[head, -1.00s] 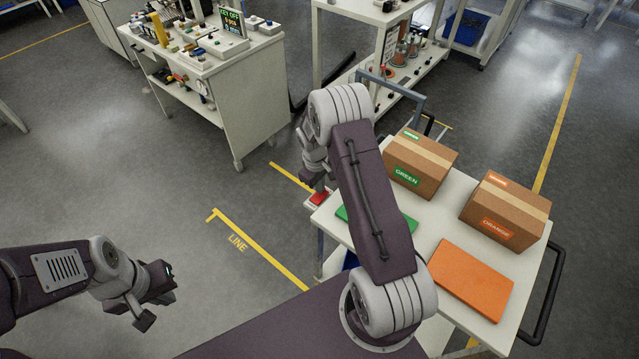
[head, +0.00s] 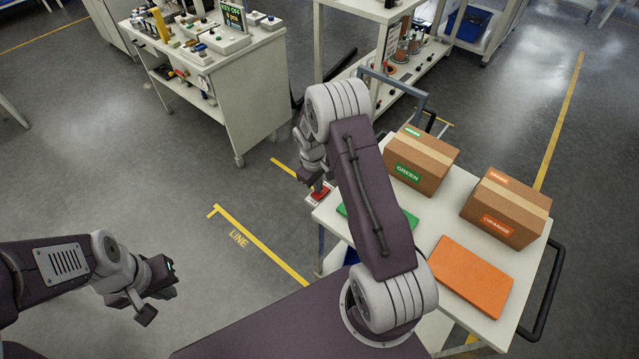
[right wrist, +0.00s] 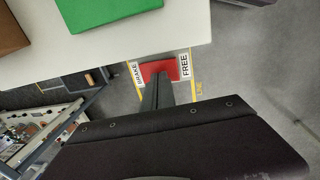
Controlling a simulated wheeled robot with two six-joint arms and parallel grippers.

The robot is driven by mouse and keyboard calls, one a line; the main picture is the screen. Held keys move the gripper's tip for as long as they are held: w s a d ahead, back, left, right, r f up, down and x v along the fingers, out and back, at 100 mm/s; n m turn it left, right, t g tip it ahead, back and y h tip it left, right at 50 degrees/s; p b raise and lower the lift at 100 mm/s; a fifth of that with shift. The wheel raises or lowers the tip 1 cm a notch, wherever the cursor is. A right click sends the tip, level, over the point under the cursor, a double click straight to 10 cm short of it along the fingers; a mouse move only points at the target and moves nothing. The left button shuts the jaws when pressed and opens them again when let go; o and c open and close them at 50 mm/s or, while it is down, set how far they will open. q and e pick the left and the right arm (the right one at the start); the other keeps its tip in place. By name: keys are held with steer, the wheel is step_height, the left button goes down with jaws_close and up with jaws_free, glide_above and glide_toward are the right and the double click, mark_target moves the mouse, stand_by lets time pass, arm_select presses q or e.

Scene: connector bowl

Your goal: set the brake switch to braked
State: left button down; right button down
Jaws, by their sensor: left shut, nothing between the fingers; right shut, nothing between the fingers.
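The brake switch (head: 320,193) is a red rocker on a pale plate at the left edge of the white cart (head: 448,205). In the right wrist view the red rocker (right wrist: 181,67) sits between a BRAKE label on the left and a FREE label on the right. My right gripper (head: 309,182) is shut and empty, close to the switch. In the wrist view its fingers (right wrist: 156,80) overlap the BRAKE half of the rocker; I cannot tell whether they touch it, or which half is pressed. My left gripper (head: 162,295) is shut and empty over the floor, away from the cart.
On the cart are a GREEN box (head: 418,160), an ORANGE box (head: 507,207), a green panel (head: 410,218) partly behind my right arm, and an orange panel (head: 462,276). A workbench (head: 235,95) stands at the back left. The floor beside the LINE marking is open.

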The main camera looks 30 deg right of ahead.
steer(key=r+p, duration=0.4)
steer(key=r, duration=0.1)
steer(key=shift+w+d+r+p, duration=0.2)
steer(key=shift+r+p, duration=0.1)
steer(key=shift+p, duration=0.1)
step_height(320, 180, up, 8)
steer(key=d+b, duration=0.1)
steer(key=b, duration=0.1)
steer(key=shift+w+d, duration=0.15)
steer(key=shift+r, duration=0.15)
